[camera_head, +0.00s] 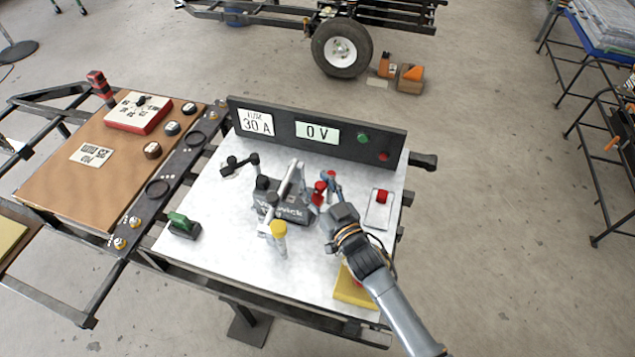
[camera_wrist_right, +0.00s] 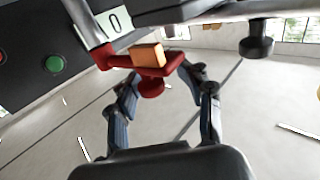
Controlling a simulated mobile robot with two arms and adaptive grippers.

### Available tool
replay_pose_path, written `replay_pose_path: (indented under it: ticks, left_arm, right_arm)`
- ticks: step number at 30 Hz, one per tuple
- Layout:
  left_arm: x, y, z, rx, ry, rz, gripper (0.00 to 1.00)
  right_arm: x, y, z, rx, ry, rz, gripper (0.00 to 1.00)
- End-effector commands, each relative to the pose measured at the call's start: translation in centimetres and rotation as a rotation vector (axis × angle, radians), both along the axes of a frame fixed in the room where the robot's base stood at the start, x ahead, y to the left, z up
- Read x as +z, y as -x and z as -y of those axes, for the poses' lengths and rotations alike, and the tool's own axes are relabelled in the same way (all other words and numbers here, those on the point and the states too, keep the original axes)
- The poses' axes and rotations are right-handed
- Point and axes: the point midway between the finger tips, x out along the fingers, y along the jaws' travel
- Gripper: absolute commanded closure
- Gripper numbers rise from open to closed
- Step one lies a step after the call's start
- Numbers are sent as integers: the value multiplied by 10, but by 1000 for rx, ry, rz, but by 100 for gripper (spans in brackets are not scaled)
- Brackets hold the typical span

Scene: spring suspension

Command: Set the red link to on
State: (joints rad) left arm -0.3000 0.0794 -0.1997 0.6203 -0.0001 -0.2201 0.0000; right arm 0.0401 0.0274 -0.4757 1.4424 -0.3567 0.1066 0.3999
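The red link (camera_head: 318,190) stands at the right side of the dark block on the white bench top, beside my right gripper (camera_head: 332,186). In the right wrist view the red link (camera_wrist_right: 112,60) is a flat red bar with a round red knob under it. My right gripper (camera_wrist_right: 163,82) has its fingers spread, with the knob in the gap between the tips. A space shows between the knob and the right fingertip. Contact on the left is unclear. The display panel (camera_head: 350,138) reads 0 V. My left gripper is not in view.
The dark block (camera_head: 290,212) carries a grey bar and a yellow-capped post (camera_head: 279,230). A red button (camera_head: 382,196) is to the right, a yellow box (camera_head: 354,290) in front, and a green-handled switch (camera_head: 183,224) at left. The bench's front middle is mostly clear.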

Motion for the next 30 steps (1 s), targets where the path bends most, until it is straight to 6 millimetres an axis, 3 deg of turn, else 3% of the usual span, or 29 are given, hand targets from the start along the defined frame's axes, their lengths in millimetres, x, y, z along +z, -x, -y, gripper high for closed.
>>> replay_pose_path:
  ticks: [8,21,30]
  left_arm:
    - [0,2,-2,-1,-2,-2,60]
    - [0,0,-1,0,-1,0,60]
    - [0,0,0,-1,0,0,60]
  right_arm:
    - [2,3,4,-2,0,4,52]
    - [1,60,34,0,2,1,52]
    - [1,66,36,0,0,2,52]
